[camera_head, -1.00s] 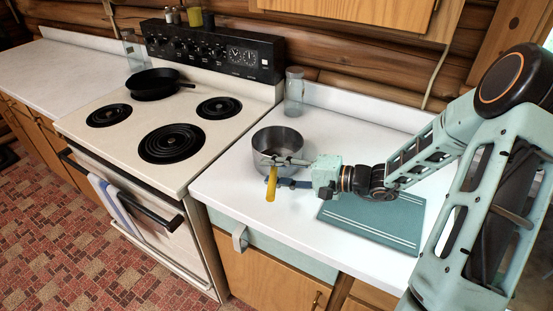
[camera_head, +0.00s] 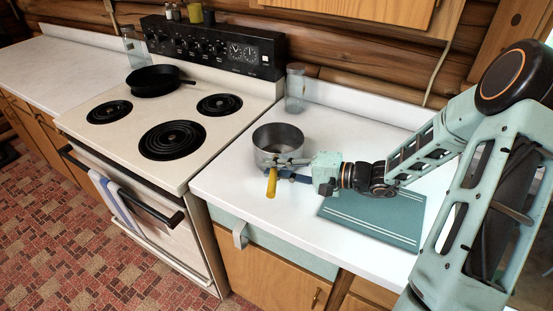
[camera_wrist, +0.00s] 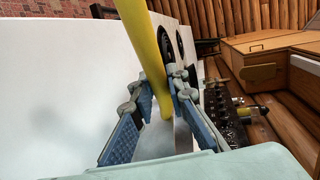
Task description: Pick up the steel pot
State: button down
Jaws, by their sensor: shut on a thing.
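The steel pot (camera_head: 278,137) is a grey metal pan with a yellow handle (camera_head: 271,182). It is upright at the counter's left part, beside the stove; I cannot tell whether its base touches the counter. My gripper (camera_head: 283,169) is at the pot's near side, shut on the handle. In the wrist view the yellow handle (camera_wrist: 148,50) runs between the blue-padded fingers (camera_wrist: 163,112). The pot's body is mostly hidden in that view.
The stove (camera_head: 110,140) stands left, with a black skillet (camera_head: 153,82) on its back burner. A glass jar (camera_head: 295,88) stands behind the pot. A teal cloth or mat (camera_head: 375,220) lies on the counter at right. White counter between is clear.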

jog(key=shift+r, duration=0.1)
jog(key=shift+r, duration=0.85)
jog(key=s+d+r, duration=0.5)
jog(key=s+r, duration=0.6)
jog(key=s, duration=0.1)
jog(key=shift+s+d, duration=0.4)
